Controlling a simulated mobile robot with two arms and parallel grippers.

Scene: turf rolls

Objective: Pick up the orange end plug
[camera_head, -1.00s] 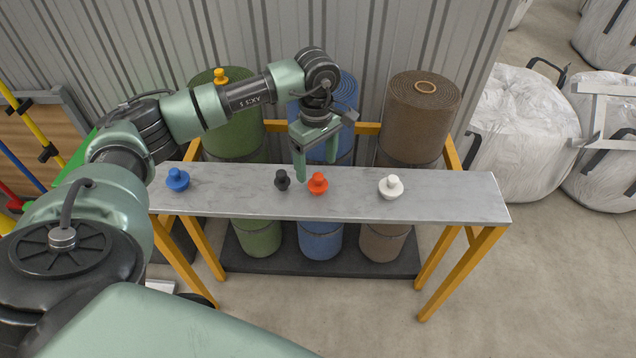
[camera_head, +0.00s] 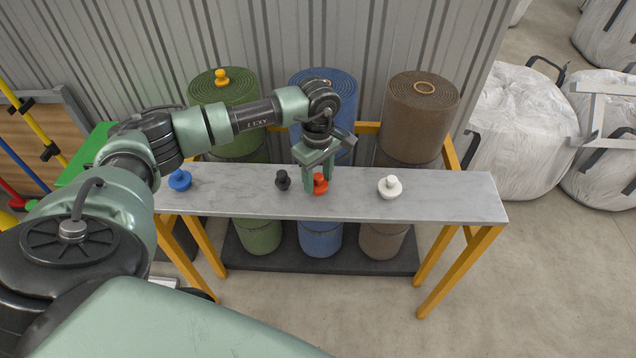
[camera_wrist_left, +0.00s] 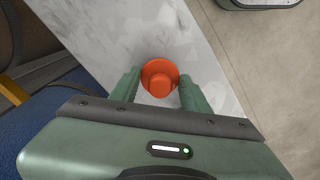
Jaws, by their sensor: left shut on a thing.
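The orange end plug (camera_head: 320,184) stands upright on the grey shelf board (camera_head: 445,197), near its middle. In the left wrist view the orange end plug (camera_wrist_left: 159,78) sits between the two green fingers. My left gripper (camera_head: 320,186) reaches down from above with a finger on each side of the plug and is shut on it; it also shows in the left wrist view (camera_wrist_left: 160,88). The plug still appears to rest on the board. My right gripper is not in view.
A black plug (camera_head: 282,180) stands close on the left. A blue plug (camera_head: 180,180) and a white plug (camera_head: 390,187) are farther along the board. Green (camera_head: 236,110), blue (camera_head: 345,88) and brown (camera_head: 420,120) turf rolls stand behind; a yellow plug (camera_head: 221,78) tops the green one.

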